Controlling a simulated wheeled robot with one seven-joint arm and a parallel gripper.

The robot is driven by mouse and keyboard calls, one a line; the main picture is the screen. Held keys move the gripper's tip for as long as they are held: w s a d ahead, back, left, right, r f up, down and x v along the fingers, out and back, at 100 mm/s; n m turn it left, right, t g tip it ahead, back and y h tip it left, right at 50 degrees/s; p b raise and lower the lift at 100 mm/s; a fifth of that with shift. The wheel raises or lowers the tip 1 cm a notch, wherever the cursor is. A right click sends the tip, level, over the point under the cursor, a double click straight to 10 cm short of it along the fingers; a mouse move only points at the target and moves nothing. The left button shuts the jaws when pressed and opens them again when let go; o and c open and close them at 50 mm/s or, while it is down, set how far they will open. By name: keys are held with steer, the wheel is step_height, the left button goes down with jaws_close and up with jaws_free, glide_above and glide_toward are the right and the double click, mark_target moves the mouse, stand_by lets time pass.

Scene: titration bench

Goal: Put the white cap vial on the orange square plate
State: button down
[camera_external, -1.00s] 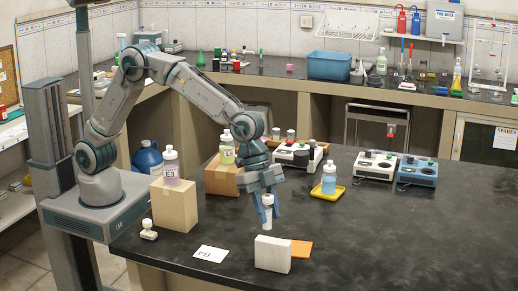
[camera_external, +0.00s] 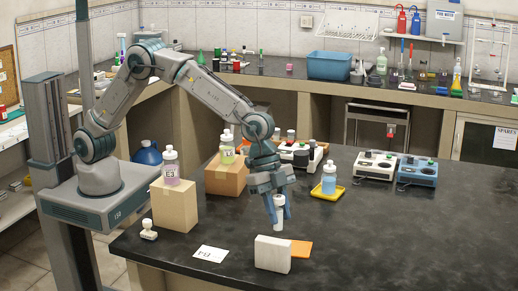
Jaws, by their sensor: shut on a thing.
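My gripper (camera_external: 278,212) is shut on the white cap vial (camera_external: 278,222), a small white cylinder held upright between the fingers. The vial is just above and behind the orange square plate in the picture; whether it touches anything cannot be told. The orange square plate (camera_external: 302,249) lies flat on the dark bench. Its left part is hidden behind a pale upright block (camera_external: 272,255).
A white card (camera_external: 211,254) lies left of the block. A small white-capped bottle (camera_external: 148,230) stands at the bench's left edge. Cardboard boxes (camera_external: 174,206) carry bottles at left. A yellow tray (camera_external: 327,192) holds a blue bottle.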

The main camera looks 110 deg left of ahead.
steer(key=w+a+f, duration=0.1)
steer(key=w+a+f+p, duration=0.1)
steer(key=a, duration=0.1)
steer(key=w+a+f, duration=0.1)
steer(key=a, duration=0.1)
steer(key=shift+w+f, duration=0.35)
steer(key=shift+f, duration=0.05)
steer(key=shift+f+p, duration=0.6)
steer(key=shift+f, duration=1.5)
steer(key=c, duration=1.2)
jaws_free()
steer(key=shift+o, duration=0.2)
steer(key=shift+r, duration=0.1)
steer(key=shift+r, duration=0.2)
steer(key=b+v, duration=0.2)
steer(key=v, duration=0.9)
steer(key=shift+s+r, duration=0.25)
steer(key=shift+a, duration=0.15)
